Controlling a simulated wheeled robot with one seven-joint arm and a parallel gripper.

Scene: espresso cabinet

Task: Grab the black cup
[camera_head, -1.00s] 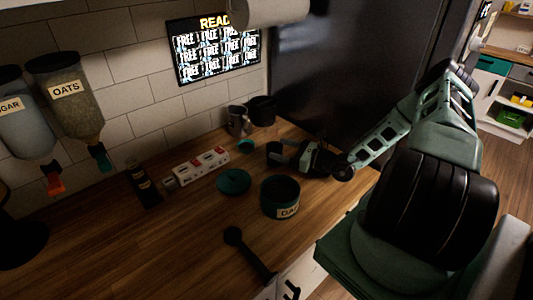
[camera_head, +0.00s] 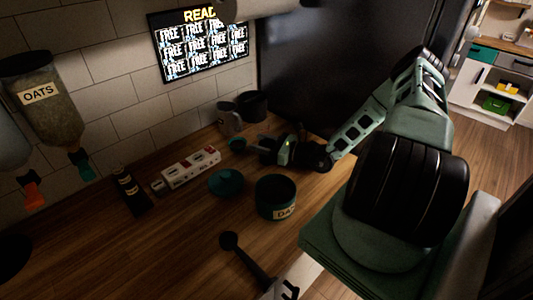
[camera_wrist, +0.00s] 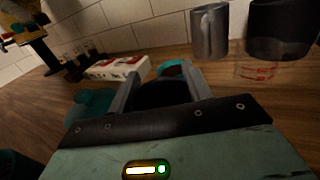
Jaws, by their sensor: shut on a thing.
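The black cup (camera_wrist: 160,95) is between the two fingers of my gripper (camera_wrist: 162,78) in the wrist view, with a finger along each side. My gripper is shut on it. In the head view, my gripper (camera_head: 266,149) is low over the right part of the wooden counter, near the dark panel. The cup is dark and mostly hidden by the gripper there. I cannot tell whether its base touches the counter.
A metal pitcher (camera_head: 229,119) and a larger black container (camera_head: 252,104) stand behind the gripper. A teal lid (camera_head: 226,182), a labelled teal jar (camera_head: 275,197), a white box (camera_head: 191,167) and a black tool (camera_head: 245,258) lie nearer.

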